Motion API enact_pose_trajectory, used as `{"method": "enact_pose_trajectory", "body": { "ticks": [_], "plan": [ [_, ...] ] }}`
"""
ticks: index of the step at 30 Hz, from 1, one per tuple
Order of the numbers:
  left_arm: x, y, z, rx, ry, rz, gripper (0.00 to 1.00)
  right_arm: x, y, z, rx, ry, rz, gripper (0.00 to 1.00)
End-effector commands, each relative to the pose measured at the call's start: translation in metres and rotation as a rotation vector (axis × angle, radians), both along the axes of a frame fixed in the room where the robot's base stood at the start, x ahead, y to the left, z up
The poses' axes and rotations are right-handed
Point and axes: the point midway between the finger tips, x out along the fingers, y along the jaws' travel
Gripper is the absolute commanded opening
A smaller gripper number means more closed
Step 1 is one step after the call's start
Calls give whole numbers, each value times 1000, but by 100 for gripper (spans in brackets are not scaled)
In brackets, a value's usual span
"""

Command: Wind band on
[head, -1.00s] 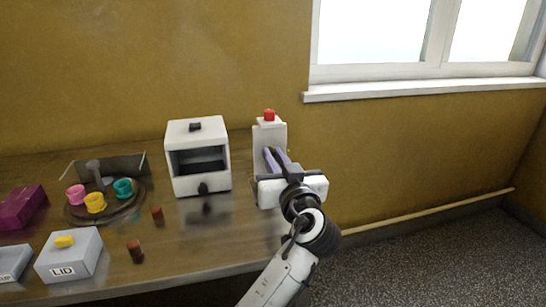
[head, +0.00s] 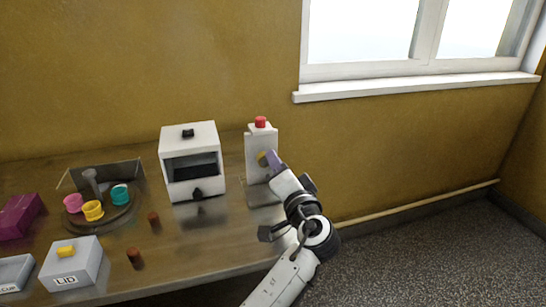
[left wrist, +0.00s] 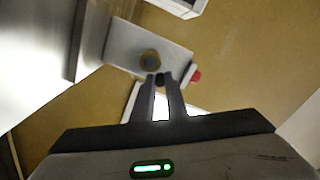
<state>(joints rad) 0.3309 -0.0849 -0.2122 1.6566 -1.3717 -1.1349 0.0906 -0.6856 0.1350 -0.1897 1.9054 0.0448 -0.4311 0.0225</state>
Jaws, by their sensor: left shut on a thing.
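A white upright machine (head: 259,144) with a red button (head: 261,122) on top stands at the right end of the table. A round yellowish hub (head: 262,158) shows on its front; in the left wrist view the hub (left wrist: 150,60) sits on the pale front plate (left wrist: 128,46). My left gripper (head: 270,157) is right at this front, its fingers just beside the hub. In the left wrist view its fingers are shut on a small dark knob (left wrist: 159,79), next to the hub. My arm hides part of the machine's lower right. I see no band clearly. My right gripper is not in view.
A white box-shaped unit (head: 188,133) with a dark opening stands left of the machine. Further left are a round tray (head: 120,213) with coloured rings, brown pegs, a LID box (head: 85,265) and a purple block (head: 20,217). The floor at right is clear.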

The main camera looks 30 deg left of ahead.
Motion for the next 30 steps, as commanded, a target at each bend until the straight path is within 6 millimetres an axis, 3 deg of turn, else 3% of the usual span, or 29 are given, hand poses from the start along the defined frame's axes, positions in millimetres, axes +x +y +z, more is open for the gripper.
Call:
{"method": "enact_pose_trajectory", "body": {
  "ticks": [15, 30],
  "plan": [
    [8, -7, -7, 321, 375, -3, 0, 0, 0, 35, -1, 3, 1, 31],
    [11, -10, -19, 579, 674, -3, 0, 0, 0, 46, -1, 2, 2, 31]
  ]
}}
